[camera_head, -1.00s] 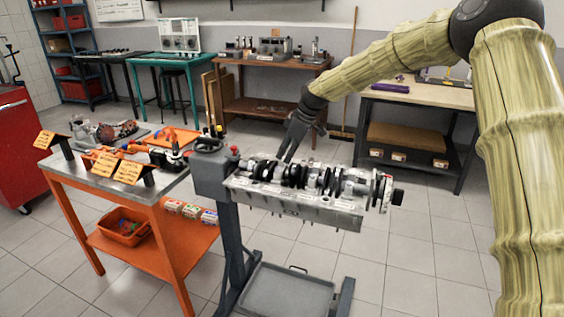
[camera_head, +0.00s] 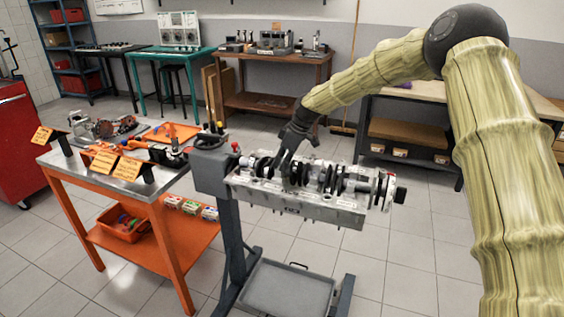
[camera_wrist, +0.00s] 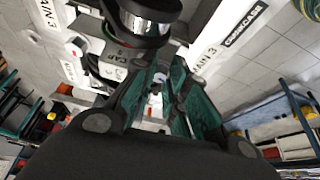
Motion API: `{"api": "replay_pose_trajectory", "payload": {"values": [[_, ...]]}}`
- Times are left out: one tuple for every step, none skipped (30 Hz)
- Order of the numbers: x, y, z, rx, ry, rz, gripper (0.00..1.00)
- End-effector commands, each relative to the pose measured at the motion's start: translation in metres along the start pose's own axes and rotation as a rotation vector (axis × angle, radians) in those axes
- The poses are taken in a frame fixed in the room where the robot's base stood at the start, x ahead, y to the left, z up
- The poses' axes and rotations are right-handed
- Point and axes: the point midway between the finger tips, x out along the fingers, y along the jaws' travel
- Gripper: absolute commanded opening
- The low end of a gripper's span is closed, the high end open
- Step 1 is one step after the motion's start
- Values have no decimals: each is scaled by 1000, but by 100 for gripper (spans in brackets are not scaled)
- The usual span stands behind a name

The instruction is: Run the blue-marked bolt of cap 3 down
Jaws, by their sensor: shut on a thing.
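The engine block (camera_head: 300,200) lies on a stand with its crankshaft (camera_head: 325,178) on top. My gripper (camera_head: 281,168) reaches down from behind to the left-middle part of the crankshaft. In the wrist view, the cap marked CAP 3 (camera_wrist: 116,60) is beside the fingers, at upper left. My gripper is shut on a small pale bluish piece (camera_wrist: 157,83), which looks like the blue-marked bolt of cap 3. The fingers hide most of it, and I cannot tell how deep it sits. Labels reading MAIN 3 (camera_wrist: 208,60) and CRANKCASE (camera_wrist: 246,25) show on the block.
An orange-framed table (camera_head: 140,180) with tools and sign cards stands left of the block. A grey tray (camera_head: 290,290) lies low on the stand's base. Workbenches line the back wall. The floor right of the stand is clear.

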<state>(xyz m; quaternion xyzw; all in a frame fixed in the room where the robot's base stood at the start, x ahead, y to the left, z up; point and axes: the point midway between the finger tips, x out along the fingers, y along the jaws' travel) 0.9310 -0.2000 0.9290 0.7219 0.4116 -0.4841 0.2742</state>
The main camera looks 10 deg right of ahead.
Motion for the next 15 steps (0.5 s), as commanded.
{"api": "replay_pose_trajectory", "payload": {"values": [[-2,1,-2,4,2,5,0],[-2,1,-2,10,2,8,0],[-3,0,-2,24,2,14,0],[-3,0,-3,38,1,20,0],[-4,0,-3,55,1,27,0],[-4,0,-3,81,1,39,0],[-4,-1,-3,102,0,47,0],[-4,-1,-4,122,1,56,0],[-4,-1,-4,147,-1,67,0],[-4,-1,-3,166,-1,75,0],[-4,-1,-4,184,0,82,0],[-4,-1,-3,204,0,90,0],[-4,-1,-3,217,0,95,0],[-4,-1,-3,228,1,100,0],[-4,-1,-3,240,1,105,0]]}}
